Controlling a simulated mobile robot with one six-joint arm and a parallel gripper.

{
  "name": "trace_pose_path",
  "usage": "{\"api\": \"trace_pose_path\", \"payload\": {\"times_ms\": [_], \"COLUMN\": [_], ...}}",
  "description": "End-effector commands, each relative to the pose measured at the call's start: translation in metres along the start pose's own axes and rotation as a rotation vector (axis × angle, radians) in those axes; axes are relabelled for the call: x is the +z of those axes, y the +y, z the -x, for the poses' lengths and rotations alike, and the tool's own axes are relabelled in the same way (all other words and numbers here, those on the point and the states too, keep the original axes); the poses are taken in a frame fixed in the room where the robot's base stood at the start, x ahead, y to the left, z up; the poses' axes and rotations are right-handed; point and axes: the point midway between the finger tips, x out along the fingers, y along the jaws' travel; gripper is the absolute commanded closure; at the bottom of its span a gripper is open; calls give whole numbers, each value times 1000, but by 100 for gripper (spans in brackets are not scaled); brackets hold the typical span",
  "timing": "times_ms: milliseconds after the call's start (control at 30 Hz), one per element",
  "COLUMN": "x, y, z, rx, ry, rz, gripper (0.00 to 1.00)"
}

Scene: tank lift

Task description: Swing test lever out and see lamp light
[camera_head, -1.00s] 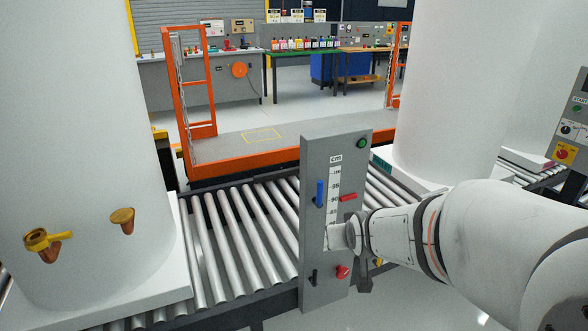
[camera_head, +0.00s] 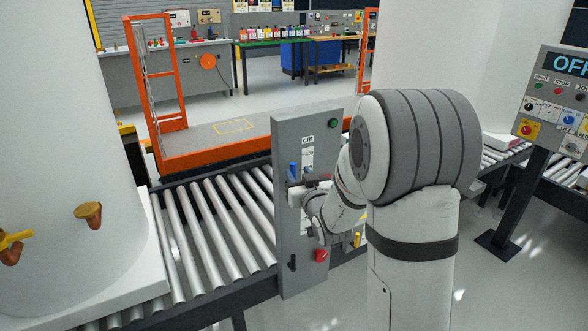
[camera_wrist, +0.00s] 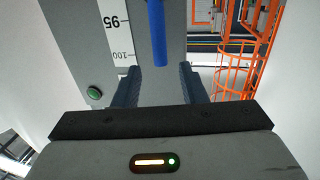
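A grey panel (camera_head: 300,130) with a cm scale stands beside the roller conveyor. A blue lever (camera_head: 293,169) is on its face; no label shows which lever is the test lever. A round dark green lamp or button (camera_head: 333,124) is at the panel's top right and looks unlit; it also shows in the wrist view (camera_wrist: 94,95). My gripper (camera_head: 303,184) is at the panel's middle, close to the blue lever. In the wrist view my gripper (camera_wrist: 160,78) is open, and the blue lever (camera_wrist: 158,35) points between its fingertips, not visibly gripped. My gripper partly hides the red lever.
A red knob (camera_head: 320,255) and a black lever (camera_head: 292,262) are low on the panel. White tanks stand left and right on the conveyor (camera_head: 205,235). A control box (camera_head: 555,100) reading OFF stands at right. An orange-framed platform (camera_head: 230,145) is behind.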

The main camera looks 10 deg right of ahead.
Motion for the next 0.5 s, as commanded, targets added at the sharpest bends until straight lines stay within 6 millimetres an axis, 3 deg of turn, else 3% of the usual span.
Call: {"api": "trace_pose_path", "payload": {"times_ms": [200,500], "x": [0,0], "y": [-1,-1], "z": [-27,-32], "rx": [-1,-1], "ry": [-1,-1], "rz": [0,0], "gripper": [62,62]}}
